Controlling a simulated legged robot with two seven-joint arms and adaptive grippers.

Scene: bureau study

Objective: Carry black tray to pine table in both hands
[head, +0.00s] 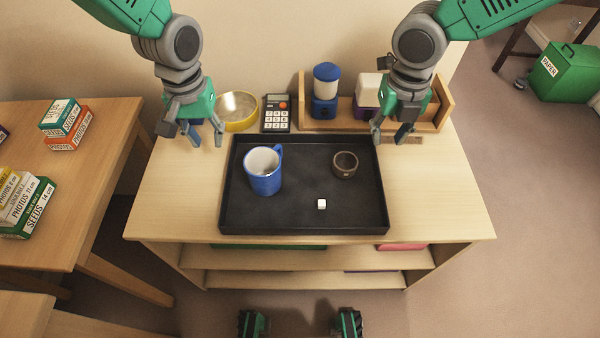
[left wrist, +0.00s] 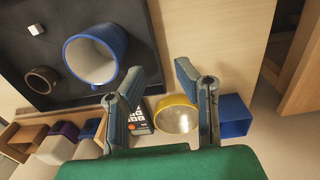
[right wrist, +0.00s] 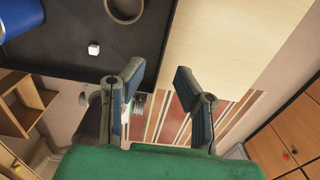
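The black tray (head: 300,205) lies flat on a light wooden shelf unit. It holds a blue mug (head: 262,178), a small dark bowl (head: 345,164) and a white cube (head: 322,204). My left gripper (head: 194,140) is open and empty above the unit, left of the tray's back left corner. My right gripper (head: 390,138) is open and empty near the back right corner. A wooden table (head: 85,180), apparently the pine table, stands at the left.
Behind the tray are a yellow bowl (head: 238,110), a calculator (head: 276,113) and a wooden organiser (head: 442,105) with a blue-lidded jar (head: 325,88). Seed and photo boxes (head: 28,208) occupy part of the left table; its middle is clear. A green paper bin (head: 563,72) stands far right.

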